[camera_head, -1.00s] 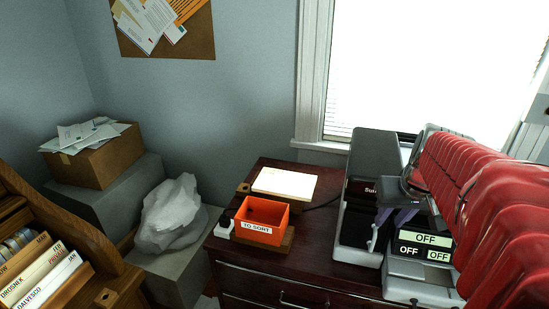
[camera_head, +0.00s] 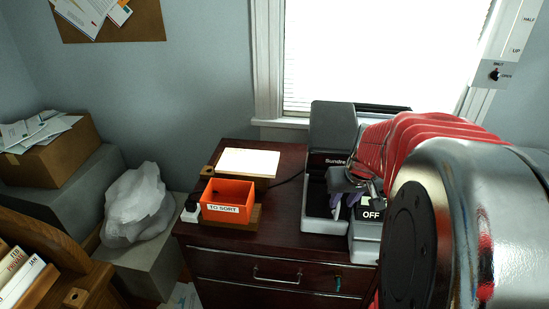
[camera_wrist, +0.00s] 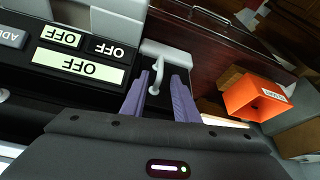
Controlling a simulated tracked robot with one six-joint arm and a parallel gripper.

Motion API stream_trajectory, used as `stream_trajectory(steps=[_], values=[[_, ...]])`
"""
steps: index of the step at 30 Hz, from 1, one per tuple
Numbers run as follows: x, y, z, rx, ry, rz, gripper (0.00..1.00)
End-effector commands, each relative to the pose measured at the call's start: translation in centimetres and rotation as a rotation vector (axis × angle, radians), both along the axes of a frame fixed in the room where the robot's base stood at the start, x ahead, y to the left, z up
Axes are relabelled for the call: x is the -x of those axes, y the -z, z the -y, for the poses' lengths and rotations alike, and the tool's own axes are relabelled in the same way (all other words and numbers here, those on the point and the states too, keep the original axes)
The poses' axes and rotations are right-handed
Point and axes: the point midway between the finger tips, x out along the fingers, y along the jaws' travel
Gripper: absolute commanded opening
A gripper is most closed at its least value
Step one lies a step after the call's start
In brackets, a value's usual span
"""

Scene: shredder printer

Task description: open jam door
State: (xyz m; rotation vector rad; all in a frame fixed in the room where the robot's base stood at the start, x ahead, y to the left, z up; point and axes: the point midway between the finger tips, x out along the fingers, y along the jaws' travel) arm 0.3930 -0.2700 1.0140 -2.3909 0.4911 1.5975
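The dark grey machine with the partly hidden label "Sundre…" (camera_head: 333,130) stands on the right of the wooden cabinet. Its light grey hooked handle (camera_wrist: 157,72) is clear in the wrist view, where the picture is upside down. My gripper (camera_wrist: 162,75) has two purple fingers, spread apart, with the handle between them and a visible gap. In the head view my gripper (camera_head: 345,192) is at the machine's front right, and it partly hides the handle. Which panel is the jam door I cannot tell for sure.
A panel with "OFF" labels (camera_wrist: 78,65) is beside the handle. An orange "TO SORT" bin (camera_head: 228,200) and a pale pad (camera_head: 248,163) sit left on the cabinet (camera_head: 275,262). My red and chrome arm covers the right side of the head view.

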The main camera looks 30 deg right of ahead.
Motion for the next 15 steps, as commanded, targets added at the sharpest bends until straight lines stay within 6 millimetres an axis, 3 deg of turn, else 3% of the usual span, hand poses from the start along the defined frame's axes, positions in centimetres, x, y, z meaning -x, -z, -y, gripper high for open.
stream_trajectory(steps=[6, 15], values=[[-0.9, 2.8, 0.4, -0.001, -0.001, -0.004, 0.28], [-1.8, 4.8, 0.8, 0.0, -0.001, 0.0, 0.28]])
